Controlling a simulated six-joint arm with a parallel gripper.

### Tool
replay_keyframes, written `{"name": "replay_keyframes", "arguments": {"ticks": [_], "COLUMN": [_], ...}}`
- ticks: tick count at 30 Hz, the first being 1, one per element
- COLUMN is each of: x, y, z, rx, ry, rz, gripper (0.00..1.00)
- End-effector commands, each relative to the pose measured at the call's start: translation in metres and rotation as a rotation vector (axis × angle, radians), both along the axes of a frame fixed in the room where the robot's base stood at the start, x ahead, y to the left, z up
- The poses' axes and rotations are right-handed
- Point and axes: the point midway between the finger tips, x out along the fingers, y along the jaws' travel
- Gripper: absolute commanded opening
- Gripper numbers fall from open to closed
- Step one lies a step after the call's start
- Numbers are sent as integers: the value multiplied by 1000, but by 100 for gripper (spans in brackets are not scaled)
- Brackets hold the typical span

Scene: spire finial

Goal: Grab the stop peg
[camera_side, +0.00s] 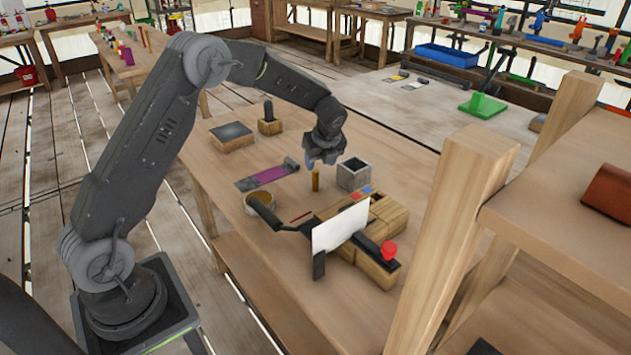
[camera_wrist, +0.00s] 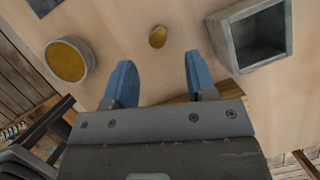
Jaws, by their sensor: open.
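The stop peg appears to be the small upright yellow-brown cylinder (camera_side: 316,179) standing on the wooden bench, just below my gripper in the side view. In the wrist view the peg (camera_wrist: 158,37) shows from above, ahead of the fingertips and roughly centred between them. My gripper (camera_side: 323,157) points down above the bench beside the peg. Its two blue fingers (camera_wrist: 158,72) are apart, with nothing between them. The peg is not touched by either finger in the wrist view.
A grey open box (camera_side: 353,174) stands right of the peg; it also shows in the wrist view (camera_wrist: 252,37). A round container with a yellow-brown inside (camera_side: 259,202) is at left. Wooden blocks (camera_side: 389,212) and a white panel (camera_side: 340,229) stand in front. A purple strip (camera_side: 272,175) lies behind.

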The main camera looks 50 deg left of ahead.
Motion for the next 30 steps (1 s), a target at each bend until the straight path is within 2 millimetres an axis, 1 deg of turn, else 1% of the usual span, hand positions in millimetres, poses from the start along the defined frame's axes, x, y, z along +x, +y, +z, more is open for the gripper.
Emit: {"name": "replay_keyframes", "arguments": {"ticks": [1, 5, 7, 12, 15, 18, 24, 26, 30], "x": [0, 1, 1, 2, 3, 4, 4, 4, 4], "y": [2, 4, 7, 18, 22, 24, 24, 24, 24], "z": [-5, -11, -17, -41, -51, -56, -57, -56, -56], "rx": [0, 0, -1, -1, 0, 0, -1, 0, 0], "ry": [0, 0, 1, 1, 0, -1, -2, -1, -1], "rz": [1, 1, 0, 0, 1, 1, 0, 1, 1], "gripper": [51, 51, 51, 51, 51, 51, 51, 47, 34]}}
